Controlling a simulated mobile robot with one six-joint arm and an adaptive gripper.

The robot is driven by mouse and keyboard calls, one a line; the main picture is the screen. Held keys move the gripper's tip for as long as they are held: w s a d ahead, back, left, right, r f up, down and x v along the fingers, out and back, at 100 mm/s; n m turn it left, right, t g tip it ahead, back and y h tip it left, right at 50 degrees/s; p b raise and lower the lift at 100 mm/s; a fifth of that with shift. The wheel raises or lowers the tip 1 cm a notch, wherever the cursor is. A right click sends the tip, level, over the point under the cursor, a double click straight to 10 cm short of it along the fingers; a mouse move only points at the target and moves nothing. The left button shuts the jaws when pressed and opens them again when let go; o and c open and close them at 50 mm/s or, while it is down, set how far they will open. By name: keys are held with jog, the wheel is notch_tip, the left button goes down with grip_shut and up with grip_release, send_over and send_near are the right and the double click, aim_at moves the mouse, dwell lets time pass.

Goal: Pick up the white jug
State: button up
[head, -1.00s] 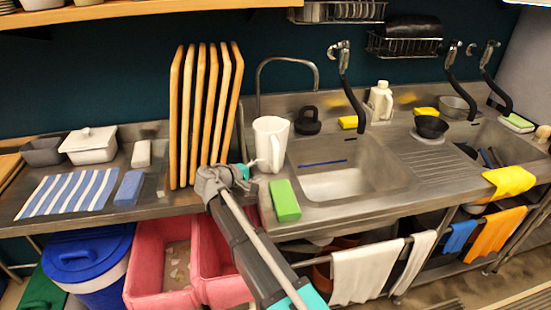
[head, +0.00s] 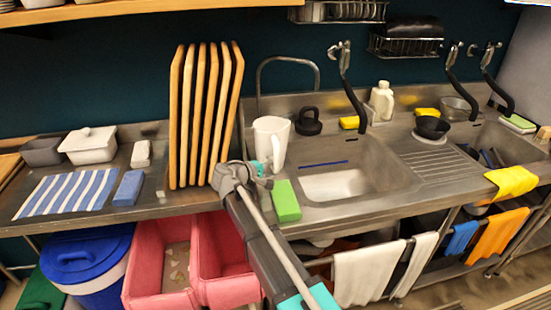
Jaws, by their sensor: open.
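The white jug (head: 271,137) stands upright on the steel counter, left of the sink basin, with its handle to the right. My gripper (head: 262,176) is open at the jug's lower front, close to the counter's front edge. Part of the gripper overlaps the bottom of the jug in the head view. I cannot tell whether the fingers touch the jug or only pass in front of it.
A green sponge (head: 286,201) lies just right of my gripper. Upright wooden boards (head: 203,115) stand left of the jug. A black lidded item (head: 308,122) sits behind it to the right. The sink basin (head: 340,185) opens on the right. Pink bins (head: 160,262) are below.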

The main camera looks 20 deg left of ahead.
dwell(0.4)
grip_shut()
